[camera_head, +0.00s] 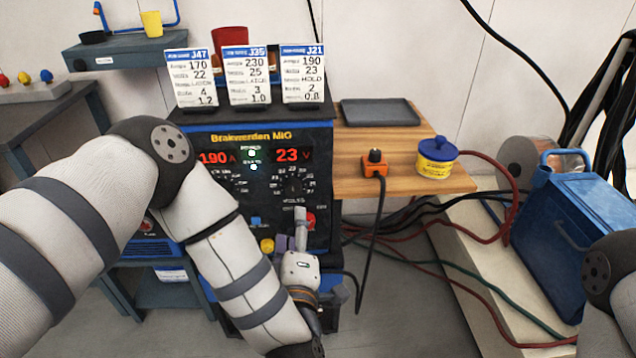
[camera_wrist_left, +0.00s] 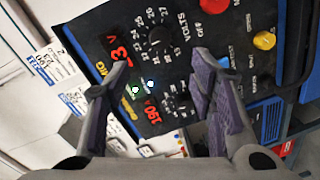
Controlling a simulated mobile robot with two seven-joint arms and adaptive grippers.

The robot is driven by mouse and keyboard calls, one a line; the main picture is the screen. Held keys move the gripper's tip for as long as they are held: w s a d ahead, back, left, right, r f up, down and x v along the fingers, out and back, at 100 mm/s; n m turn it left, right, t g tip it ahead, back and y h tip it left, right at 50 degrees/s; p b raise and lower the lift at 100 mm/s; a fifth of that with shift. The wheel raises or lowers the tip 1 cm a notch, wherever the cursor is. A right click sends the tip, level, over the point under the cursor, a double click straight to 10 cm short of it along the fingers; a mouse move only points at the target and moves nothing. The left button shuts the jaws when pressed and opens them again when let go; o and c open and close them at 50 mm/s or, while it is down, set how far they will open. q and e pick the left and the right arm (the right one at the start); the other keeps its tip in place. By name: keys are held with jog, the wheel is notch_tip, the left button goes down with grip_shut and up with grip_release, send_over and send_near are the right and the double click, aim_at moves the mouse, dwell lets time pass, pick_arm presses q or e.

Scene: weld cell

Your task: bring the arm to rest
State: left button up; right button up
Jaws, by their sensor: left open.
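My left arm (camera_head: 228,262) comes in from the left and bends down in front of the welding machine. My left gripper (camera_head: 291,226) is at the lower part of the machine's front panel (camera_head: 222,141), close to the red button (camera_head: 310,221) and the yellow button (camera_head: 267,245). In the left wrist view the gripper (camera_wrist_left: 161,62) is open, with nothing between its fingers. The panel with its knobs (camera_wrist_left: 160,40) lies beyond the fingers. I cannot tell whether the fingertips touch it. Part of my right arm (camera_head: 610,275) shows at the right edge; its gripper is out of view.
Three setting cards (camera_head: 247,75) stand on the machine. A wooden shelf (camera_head: 400,182) holds a grey tray (camera_head: 380,112), an orange device with a cable (camera_head: 375,163) and a yellow-blue tub (camera_head: 437,158). A blue box (camera_head: 575,235) stands right.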

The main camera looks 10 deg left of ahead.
pick_arm(q)
jog(key=s+f+m+g+h+p, duration=0.1)
jog(key=s+f+m+g+h, duration=0.4)
jog(key=s+f+m+g, duration=0.7)
jog(key=s+a+f+m+g, duration=0.1)
jog(key=s+a+g, duration=0.1)
jog(key=s, duration=0.7)
jog(key=s+a+f+m+g, duration=0.2)
jog(key=s+a, duration=0.1)
jog(key=s, duration=0.7)
jog(key=s+a+f+m+g, duration=0.1)
jog(key=s+a+f+g, duration=0.1)
jog(key=s, duration=0.8)
jog(key=shift+a+m+g+p, duration=0.3)
jog(key=shift+a+g+p, duration=0.1)
jog(key=shift+a, duration=0.45)
pick_arm(e)
jog(key=shift+w+r+t, duration=0.5)
jog(key=shift+w+r, duration=0.7)
